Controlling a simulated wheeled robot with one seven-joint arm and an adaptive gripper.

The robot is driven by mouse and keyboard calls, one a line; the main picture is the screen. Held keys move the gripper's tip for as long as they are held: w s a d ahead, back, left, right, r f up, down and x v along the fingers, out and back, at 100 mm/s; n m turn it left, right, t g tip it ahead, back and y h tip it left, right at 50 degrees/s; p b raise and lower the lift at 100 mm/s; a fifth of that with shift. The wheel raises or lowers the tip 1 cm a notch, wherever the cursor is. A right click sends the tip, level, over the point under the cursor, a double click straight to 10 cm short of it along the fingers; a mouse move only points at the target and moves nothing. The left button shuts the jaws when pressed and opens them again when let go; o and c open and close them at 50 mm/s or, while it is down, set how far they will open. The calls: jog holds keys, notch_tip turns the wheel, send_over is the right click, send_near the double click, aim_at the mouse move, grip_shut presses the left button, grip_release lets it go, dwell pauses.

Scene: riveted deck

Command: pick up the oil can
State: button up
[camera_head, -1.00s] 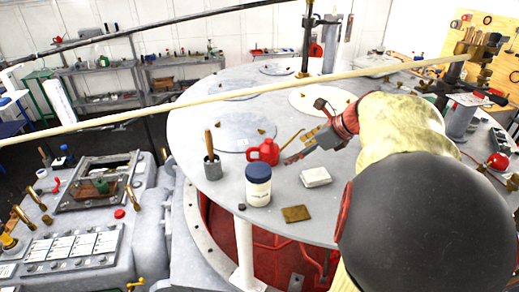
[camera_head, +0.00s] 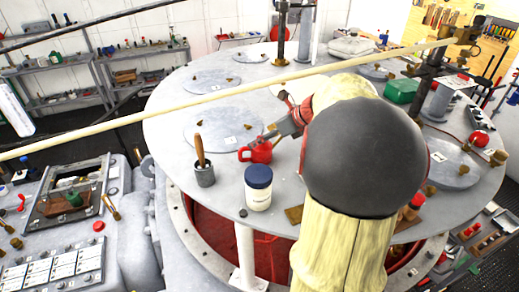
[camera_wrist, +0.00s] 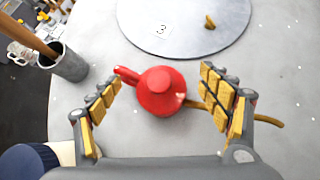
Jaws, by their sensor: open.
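The oil can (camera_head: 257,153) is red, with a handle on its left, and stands on the grey round deck. In the wrist view the oil can (camera_wrist: 160,92) is seen from above, between the yellow-padded fingers, with its handle to the upper left. Its thin brass spout (camera_wrist: 262,119) runs right, partly hidden behind the right finger. My gripper (camera_head: 272,134) is open at the can, with a visible gap on each side in the wrist view. My arm hides part of the deck behind it.
A grey cup (camera_head: 204,175) with a wooden-handled brush stands left of the can. A white jar with a blue lid (camera_head: 258,188) stands in front of it. A brass plate (camera_head: 294,214) lies near the deck's front edge. Open deck lies behind the can.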

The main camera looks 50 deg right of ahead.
jog(key=shift+w+f, duration=0.45)
jog(key=shift+f, duration=0.05)
jog(key=shift+c, duration=0.3)
grip_shut()
dwell(0.7)
